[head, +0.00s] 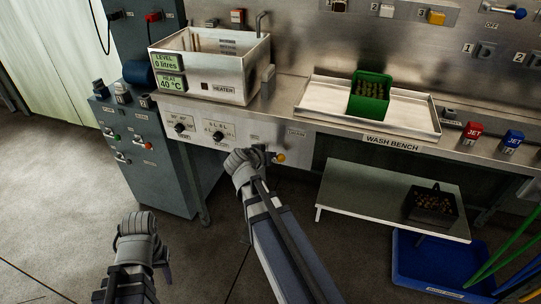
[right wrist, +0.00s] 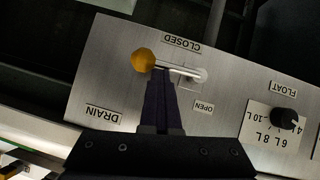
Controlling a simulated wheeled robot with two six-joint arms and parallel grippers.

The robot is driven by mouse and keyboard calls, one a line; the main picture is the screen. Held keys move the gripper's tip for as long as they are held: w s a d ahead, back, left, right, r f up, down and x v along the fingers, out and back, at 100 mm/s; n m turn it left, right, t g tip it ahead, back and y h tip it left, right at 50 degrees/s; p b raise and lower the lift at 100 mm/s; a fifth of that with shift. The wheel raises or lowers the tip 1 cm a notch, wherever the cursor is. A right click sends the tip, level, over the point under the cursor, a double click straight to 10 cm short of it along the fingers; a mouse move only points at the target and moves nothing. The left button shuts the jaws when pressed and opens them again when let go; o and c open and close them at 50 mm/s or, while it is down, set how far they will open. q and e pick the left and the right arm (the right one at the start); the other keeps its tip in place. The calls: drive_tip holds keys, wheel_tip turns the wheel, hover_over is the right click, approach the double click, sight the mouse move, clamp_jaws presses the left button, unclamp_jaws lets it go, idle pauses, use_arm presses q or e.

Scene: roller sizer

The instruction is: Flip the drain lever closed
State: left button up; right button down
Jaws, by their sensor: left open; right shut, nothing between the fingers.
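The drain lever is a thin metal rod with an orange ball knob (right wrist: 143,60) and a pale pivot (right wrist: 200,76) on the steel panel. It lies sideways, between the CLOSED label (right wrist: 181,41) and the OPEN label (right wrist: 203,107). The knob also shows in the head view (head: 281,158). My right gripper (right wrist: 160,78) is shut and empty, its fingertips at the rod on the OPEN side, near the knob. Whether they touch it I cannot tell. In the head view my right gripper (head: 264,155) hides part of the panel. My left gripper (head: 140,222) is open, low at the left.
A float dial (right wrist: 285,117) sits beside the lever on the panel. A heater tank (head: 205,65) stands above, with a green crate (head: 370,95) in a tray to its right. A lower shelf (head: 375,205) and blue bin (head: 415,265) are at right. Floor is clear at left.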

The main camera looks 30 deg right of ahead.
drive_tip(key=shift+s+d, duration=0.25)
drive_tip(key=shift+d, duration=0.05)
idle(0.4)
use_arm(q)
drive_tip(key=shift+r, duration=0.1)
use_arm(e)
drive_tip(key=shift+r, duration=0.1)
